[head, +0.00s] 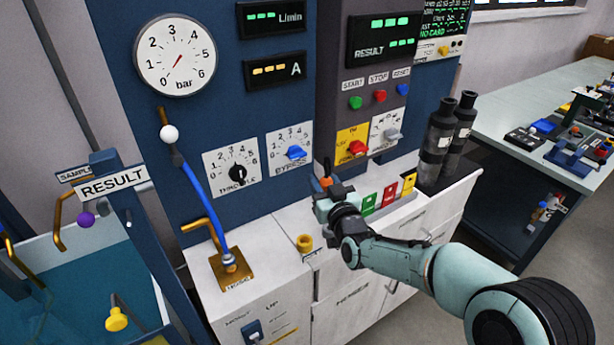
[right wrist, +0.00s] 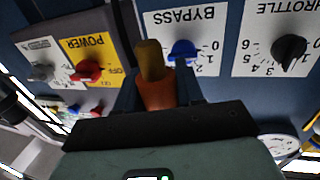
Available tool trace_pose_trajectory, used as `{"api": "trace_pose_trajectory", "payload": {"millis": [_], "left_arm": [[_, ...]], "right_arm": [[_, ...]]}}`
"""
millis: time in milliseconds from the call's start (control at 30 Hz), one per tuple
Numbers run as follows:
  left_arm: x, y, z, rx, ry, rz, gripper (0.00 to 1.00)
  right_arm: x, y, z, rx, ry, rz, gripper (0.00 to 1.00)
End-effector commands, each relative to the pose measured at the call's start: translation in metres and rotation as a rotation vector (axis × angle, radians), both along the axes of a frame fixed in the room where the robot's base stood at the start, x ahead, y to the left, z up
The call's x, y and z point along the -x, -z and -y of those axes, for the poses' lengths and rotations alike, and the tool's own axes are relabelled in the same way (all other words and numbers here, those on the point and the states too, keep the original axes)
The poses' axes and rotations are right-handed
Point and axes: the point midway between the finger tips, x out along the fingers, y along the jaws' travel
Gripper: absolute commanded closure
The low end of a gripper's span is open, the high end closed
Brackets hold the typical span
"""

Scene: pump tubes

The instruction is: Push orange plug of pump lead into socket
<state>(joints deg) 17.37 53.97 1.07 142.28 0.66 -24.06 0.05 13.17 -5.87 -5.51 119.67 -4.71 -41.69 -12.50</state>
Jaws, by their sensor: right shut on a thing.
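The orange plug (right wrist: 157,94) is between the fingers of my right gripper (right wrist: 158,85) in the right wrist view. A dull yellow-brown piece (right wrist: 150,60) shows beyond its orange body. In the head view my right gripper (head: 326,190) is in front of the panel, below the yellow power plate (head: 353,143), and a bit of the orange plug (head: 326,181) shows at its tip. I cannot make out the socket or the lead's cable, nor tell whether the plug touches anything. My left gripper is not in view.
The blue bypass knob (head: 295,152) and red power knob (head: 357,148) stick out close by. A short brass cup (head: 305,243) stands on the white cabinet top (head: 277,262). Colored cards (head: 390,193) and dark cylinders (head: 437,140) stand to the right.

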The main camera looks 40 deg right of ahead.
Motion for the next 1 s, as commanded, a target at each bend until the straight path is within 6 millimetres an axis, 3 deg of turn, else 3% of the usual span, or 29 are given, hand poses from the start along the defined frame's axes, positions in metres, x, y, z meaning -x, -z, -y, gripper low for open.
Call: {"api": "trace_pose_trajectory", "payload": {"millis": [33, 167, 567, 1000], "left_arm": [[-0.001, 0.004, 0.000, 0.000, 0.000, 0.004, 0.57], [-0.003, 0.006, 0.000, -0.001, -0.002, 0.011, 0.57], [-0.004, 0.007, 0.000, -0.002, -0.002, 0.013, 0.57], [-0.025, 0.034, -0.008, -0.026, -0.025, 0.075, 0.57]], "right_arm": [[0.002, 0.015, 0.009, -0.002, 0.001, -0.008, 0.93], [0.005, 0.028, 0.018, -0.013, -0.012, -0.009, 0.93], [0.006, 0.030, 0.018, -0.016, -0.018, -0.007, 0.93], [0.006, 0.050, 0.018, -0.017, -0.019, -0.010, 0.93]]}}
